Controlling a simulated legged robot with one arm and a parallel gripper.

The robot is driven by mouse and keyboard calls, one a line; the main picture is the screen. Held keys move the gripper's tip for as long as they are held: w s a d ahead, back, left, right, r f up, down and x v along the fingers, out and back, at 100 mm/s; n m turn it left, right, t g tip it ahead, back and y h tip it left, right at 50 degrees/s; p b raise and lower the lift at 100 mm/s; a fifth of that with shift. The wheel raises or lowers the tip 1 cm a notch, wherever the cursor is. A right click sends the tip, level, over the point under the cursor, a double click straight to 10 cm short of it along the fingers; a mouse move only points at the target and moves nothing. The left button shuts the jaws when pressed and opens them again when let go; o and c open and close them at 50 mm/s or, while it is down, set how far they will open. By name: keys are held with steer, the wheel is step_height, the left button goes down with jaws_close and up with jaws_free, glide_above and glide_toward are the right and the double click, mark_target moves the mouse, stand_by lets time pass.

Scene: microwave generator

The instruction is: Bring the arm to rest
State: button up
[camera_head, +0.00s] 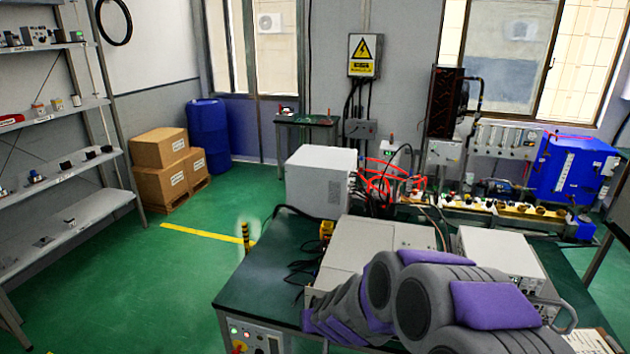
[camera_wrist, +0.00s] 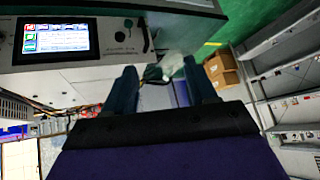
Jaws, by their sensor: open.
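My arm (camera_head: 430,300), grey with purple pads, is folded low over the right part of the dark-topped workbench (camera_head: 258,273) in the head view. My gripper is not visible there. In the wrist view my gripper (camera_wrist: 160,65) shows two dark fingers spread apart, so it is open. No held object can be made out between them. A pale, blurry thing shows behind the fingertips, and I cannot tell what it is. A panel with a lit screen (camera_wrist: 55,38) stands near the fingers at the upper left.
White equipment boxes (camera_head: 320,182) and (camera_head: 503,252) stand on the bench with cables around them. Shelves (camera_head: 70,195) line the left wall. Cardboard boxes (camera_head: 160,148) and a blue barrel (camera_head: 208,135) stand at the back. Green floor left of the bench is mostly clear.

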steer(key=s+d+r+n+g+y+b, duration=0.1)
steer(key=s+r+g, duration=0.15)
steer(key=s, duration=0.55)
steer(key=s+d+r+g, duration=0.15)
steer(key=s+r, duration=0.25)
steer(key=s, duration=0.4)
steer(key=s+d+m+g+h, duration=0.1)
steer(key=s+d, duration=0.2)
steer(key=s, duration=0.4)
steer(key=s+d+r+m+g+h+b, duration=0.1)
steer(key=s+d, duration=0.3)
steer(key=s, duration=0.4)
steer(key=s+d+r+g+h, duration=0.1)
steer(key=s+d+g, duration=0.2)
steer(key=s, duration=0.5)
steer(key=shift+s+d+m+h, duration=0.2)
steer(key=shift+d+m+h, duration=0.15)
steer(key=shift+d, duration=0.35)
